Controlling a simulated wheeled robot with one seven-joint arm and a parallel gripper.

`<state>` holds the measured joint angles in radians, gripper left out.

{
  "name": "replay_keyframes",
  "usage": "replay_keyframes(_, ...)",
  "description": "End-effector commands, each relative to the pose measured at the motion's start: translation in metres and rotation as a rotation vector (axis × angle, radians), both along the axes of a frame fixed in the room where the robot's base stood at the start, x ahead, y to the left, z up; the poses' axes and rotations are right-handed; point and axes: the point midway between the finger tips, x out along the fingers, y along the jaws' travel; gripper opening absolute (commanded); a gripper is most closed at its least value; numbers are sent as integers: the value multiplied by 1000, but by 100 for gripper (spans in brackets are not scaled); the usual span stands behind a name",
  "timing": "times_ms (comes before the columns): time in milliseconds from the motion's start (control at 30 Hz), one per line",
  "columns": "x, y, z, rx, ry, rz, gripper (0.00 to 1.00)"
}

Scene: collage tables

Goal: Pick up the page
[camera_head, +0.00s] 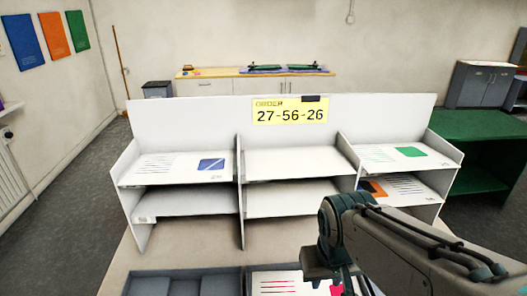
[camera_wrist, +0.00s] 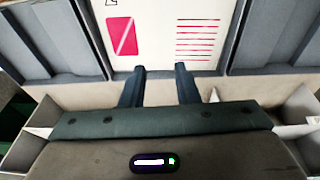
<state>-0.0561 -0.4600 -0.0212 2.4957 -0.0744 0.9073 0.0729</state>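A white page with a red block and red lines (camera_wrist: 168,30) lies flat between grey trays in the wrist view. It also shows at the bottom edge of the head view (camera_head: 278,286), partly cut off and partly behind my arm. My gripper (camera_wrist: 160,69) has its two dark fingers apart, with nothing seen between them. The fingertips reach the page's near edge in the picture; I cannot tell whether they touch it. In the head view my arm hides the fingertips.
A white shelf unit (camera_head: 185,115) with a yellow sign reading 27-56-26 (camera_head: 290,111) stands behind. Pages with blue (camera_head: 165,168), green (camera_head: 385,155) and orange (camera_head: 408,188) blocks lie in its compartments; two middle ones look empty. A grey tray (camera_head: 180,281) lies at the front left.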

Motion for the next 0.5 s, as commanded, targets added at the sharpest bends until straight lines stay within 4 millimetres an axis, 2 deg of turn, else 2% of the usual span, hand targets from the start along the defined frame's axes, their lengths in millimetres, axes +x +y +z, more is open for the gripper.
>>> replay_keyframes(167,8,-7,-9,-175,138,87,28)
replay_keyframes(267,19,-13,-12,-330,197,149,28)
replay_keyframes(500,66,-11,-2,-756,193,292,28)
